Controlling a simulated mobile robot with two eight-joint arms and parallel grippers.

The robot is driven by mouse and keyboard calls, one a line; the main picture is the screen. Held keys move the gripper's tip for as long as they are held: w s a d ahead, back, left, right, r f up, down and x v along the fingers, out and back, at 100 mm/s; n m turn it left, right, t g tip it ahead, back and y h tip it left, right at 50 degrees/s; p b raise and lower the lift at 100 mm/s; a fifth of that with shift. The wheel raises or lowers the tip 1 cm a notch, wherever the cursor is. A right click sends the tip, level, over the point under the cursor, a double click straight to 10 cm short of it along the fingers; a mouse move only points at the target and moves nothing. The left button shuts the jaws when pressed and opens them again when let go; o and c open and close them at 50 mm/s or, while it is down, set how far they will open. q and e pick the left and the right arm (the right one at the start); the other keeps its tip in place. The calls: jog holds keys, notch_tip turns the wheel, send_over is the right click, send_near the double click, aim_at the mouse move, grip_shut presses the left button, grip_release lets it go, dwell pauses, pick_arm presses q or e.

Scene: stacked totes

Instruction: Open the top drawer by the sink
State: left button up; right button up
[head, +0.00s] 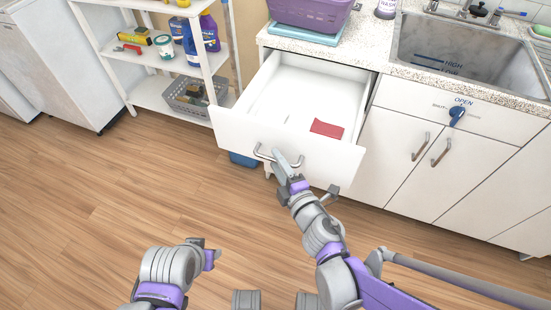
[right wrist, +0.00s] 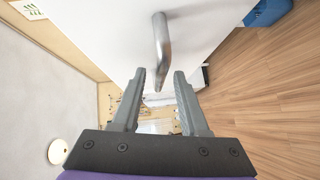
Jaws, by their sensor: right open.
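The top drawer (head: 290,132) left of the sink (head: 470,55) is pulled well out, and its white interior shows. A red flat item (head: 327,129) lies inside. The drawer's metal bar handle (head: 268,157) is on its front; it also shows in the right wrist view (right wrist: 161,50). My right gripper (head: 286,163) is at the drawer front by the handle. In the right wrist view my right gripper (right wrist: 158,80) is open, with the handle's end near the gap between its fingertips. My left gripper (head: 212,256) is low over the floor, away from the drawer; its jaws are unclear.
A purple basket (head: 310,12) stands on the counter above the drawer. A white shelf (head: 150,95) with bottles, tools and a grey basket (head: 190,96) stands at the left. A blue bin (head: 243,159) shows below the drawer. Wooden floor (head: 90,220) at the left is clear.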

pick_arm(q)
jog(key=shift+s+r+p, duration=0.1)
jog(key=shift+r+p, duration=0.4)
jog(key=shift+r, duration=0.15)
pick_arm(e)
jog(key=v, duration=0.9)
jog(key=shift+s, duration=0.2)
jog(key=shift+d, duration=0.1)
jog(key=d+f+m+g+h, duration=0.3)
jog(key=d+m+h, duration=0.6)
jog(key=d+m, duration=0.65)
jog(key=s+f+m+g+y, duration=0.1)
jog(key=s+f+m+g, duration=0.2)
jog(key=s, duration=0.3)
jog(key=s+f+m+g, duration=0.2)
jog(key=s+m+g, duration=0.1)
jog(key=s, duration=0.3)
pick_arm(q)
notch_tip(320, 180, up, 21)
jog(key=w+t+p, duration=0.1)
jog(key=p, duration=1.7)
jog(key=shift+w+p, duration=0.35)
jog(key=shift+w, duration=0.05)
pick_arm(e)
notch_tip(320, 180, up, 21)
jog(key=shift+w+a, duration=0.2)
jog(key=shift+w, duration=0.25)
